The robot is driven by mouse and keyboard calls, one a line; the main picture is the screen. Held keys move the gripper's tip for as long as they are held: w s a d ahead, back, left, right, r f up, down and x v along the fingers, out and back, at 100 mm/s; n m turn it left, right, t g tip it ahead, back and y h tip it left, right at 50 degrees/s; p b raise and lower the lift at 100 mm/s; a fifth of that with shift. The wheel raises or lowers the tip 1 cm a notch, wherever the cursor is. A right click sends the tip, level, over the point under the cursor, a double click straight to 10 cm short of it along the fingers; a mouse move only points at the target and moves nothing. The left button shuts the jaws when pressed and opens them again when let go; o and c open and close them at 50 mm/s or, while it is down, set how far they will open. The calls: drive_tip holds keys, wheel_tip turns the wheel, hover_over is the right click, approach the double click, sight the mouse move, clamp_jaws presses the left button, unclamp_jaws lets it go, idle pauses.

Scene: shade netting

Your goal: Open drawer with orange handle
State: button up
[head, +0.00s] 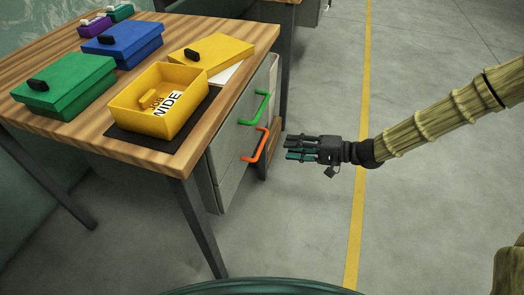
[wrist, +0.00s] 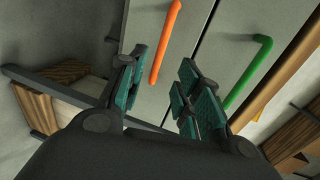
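The orange handle (head: 256,145) is on the lower drawer (head: 230,164) of the grey cabinet under the wooden table. The drawer looks closed. My gripper (head: 289,148) is to the right of the handle, pointing at it, with a gap between them. In the wrist view the orange handle (wrist: 165,42) shows ahead, between the lines of the two fingers. My gripper (wrist: 157,95) is open there, with teal pads apart and nothing between them. No contact with the handle shows.
A green handle (head: 255,107) is on the upper drawer, just above. The wooden table (head: 165,158) carries a yellow open box (head: 140,122) and several lidded boxes. A dark table leg (head: 205,235) stands at the front. The floor to the right is clear.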

sight(262, 143)
drive_tip(key=b+x, duration=0.2)
drive_tip(key=x, duration=0.8)
drive_tip(key=shift+w+a, duration=0.1)
drive_tip(key=shift+a, duration=0.25)
drive_tip(key=shift+c, duration=0.4)
clamp_jaws()
